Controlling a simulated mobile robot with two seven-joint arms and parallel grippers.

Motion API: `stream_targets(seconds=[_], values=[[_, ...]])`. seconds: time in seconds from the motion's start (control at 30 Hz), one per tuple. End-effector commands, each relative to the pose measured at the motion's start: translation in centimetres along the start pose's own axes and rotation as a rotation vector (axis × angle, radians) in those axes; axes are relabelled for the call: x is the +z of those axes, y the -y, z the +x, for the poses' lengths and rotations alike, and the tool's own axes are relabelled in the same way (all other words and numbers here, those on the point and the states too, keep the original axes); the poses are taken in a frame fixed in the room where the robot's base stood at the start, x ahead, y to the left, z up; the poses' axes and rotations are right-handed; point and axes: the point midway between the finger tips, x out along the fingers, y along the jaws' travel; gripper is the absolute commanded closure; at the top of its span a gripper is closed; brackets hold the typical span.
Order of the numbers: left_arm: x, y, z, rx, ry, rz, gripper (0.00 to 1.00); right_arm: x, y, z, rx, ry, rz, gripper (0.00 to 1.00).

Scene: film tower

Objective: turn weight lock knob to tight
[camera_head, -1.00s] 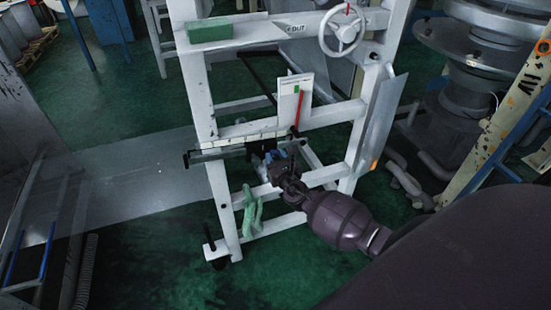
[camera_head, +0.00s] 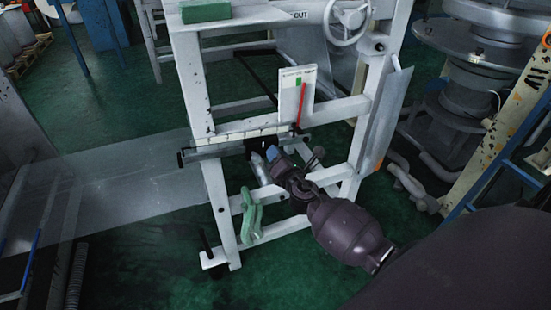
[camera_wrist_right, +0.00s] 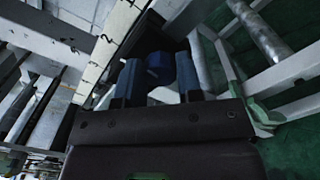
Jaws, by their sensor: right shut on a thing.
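The weight lock knob (camera_wrist_right: 160,68) is blue and rounded in the right wrist view. It sits between the two fingers of my right gripper (camera_wrist_right: 159,80), under the dark sliding weight. In the head view my right gripper (camera_head: 272,157) is just below the white scale beam (camera_head: 240,136) on the white frame. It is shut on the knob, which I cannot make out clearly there. Which way the knob is turned, and how tight it is, cannot be seen. My left gripper is not in view.
The white frame (camera_head: 190,85) stands around the beam, with a handwheel (camera_head: 347,20) at its upper right. A white board (camera_head: 297,92) with a red pointer rises behind the beam. Green handles (camera_head: 250,215) hang below. Green floor is open in front.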

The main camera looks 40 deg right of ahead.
Motion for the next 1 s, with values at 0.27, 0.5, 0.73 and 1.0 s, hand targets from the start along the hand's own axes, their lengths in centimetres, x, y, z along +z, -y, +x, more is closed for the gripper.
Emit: stream_targets(seconds=[0.27, 0.5, 0.73, 1.0], values=[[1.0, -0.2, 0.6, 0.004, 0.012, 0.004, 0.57, -0.3, 0.3, -0.1, -0.004, 0.007, 0.266, 0.9], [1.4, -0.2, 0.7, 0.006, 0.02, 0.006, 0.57, -0.2, 0.2, 0.0, -0.003, 0.015, 0.471, 0.9], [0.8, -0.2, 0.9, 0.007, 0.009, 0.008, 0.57, -0.1, 0.1, 0.0, -0.002, 0.02, 0.616, 0.9], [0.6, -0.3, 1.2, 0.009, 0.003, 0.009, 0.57, -0.1, 0.0, 0.0, -0.001, 0.023, 0.704, 0.9]])
